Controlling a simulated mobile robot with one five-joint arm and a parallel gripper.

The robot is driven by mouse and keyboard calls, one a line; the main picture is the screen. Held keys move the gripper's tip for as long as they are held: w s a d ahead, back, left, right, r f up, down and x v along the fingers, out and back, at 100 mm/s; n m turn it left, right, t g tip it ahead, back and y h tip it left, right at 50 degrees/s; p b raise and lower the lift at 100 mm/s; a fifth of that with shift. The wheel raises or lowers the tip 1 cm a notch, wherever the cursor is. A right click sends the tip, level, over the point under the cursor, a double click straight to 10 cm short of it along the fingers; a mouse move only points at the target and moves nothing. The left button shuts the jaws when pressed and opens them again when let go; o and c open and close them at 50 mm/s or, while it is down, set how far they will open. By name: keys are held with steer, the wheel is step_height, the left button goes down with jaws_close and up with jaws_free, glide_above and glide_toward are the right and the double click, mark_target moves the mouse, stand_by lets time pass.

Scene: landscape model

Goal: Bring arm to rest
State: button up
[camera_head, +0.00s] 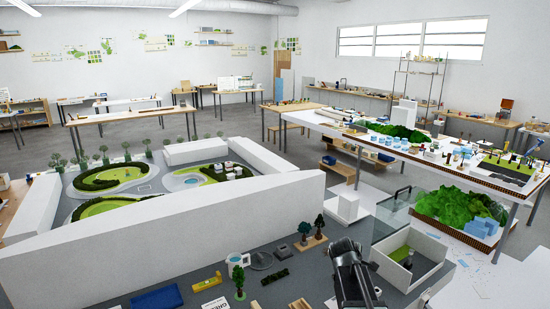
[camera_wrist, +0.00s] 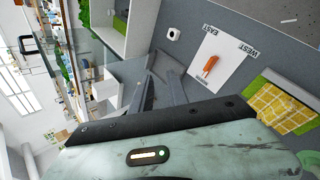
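My gripper (camera_head: 352,270) shows at the lower middle of the head view, a dark shape over the grey worktop (camera_head: 205,275). In the wrist view its two dark fingers (camera_wrist: 160,88) reach out past the pale green wrist body with a gap between them. The gripper looks open, and nothing shows between the fingers. The fingertips are small and dark in both views. A white sheet marked EAST and WEST (camera_wrist: 222,62) with an orange tool (camera_wrist: 210,66) lies beyond the fingers.
A white-walled model (camera_head: 170,255) fills the left. A white box with a green floor (camera_head: 410,250) stands just right of my arm. Small model trees (camera_head: 305,228) and a white mug (camera_head: 237,262) stand to its left. A yellow checked cloth (camera_wrist: 275,105) lies in a green tray.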

steer(key=s+a+f+m+g+y, duration=0.2)
steer(key=s+a+m, duration=0.4)
steer(key=s, duration=0.5)
steer(key=s+a+f+m+g+y, duration=0.3)
steer(key=s+a+f+m+g, duration=0.1)
steer(key=s, duration=0.6)
steer(key=a+f+m, duration=0.1)
steer(key=a+m, duration=0.1)
steer(key=m, duration=0.1)
steer(key=shift+s+a+g, duration=0.3)
steer(key=shift+s, duration=0.1)
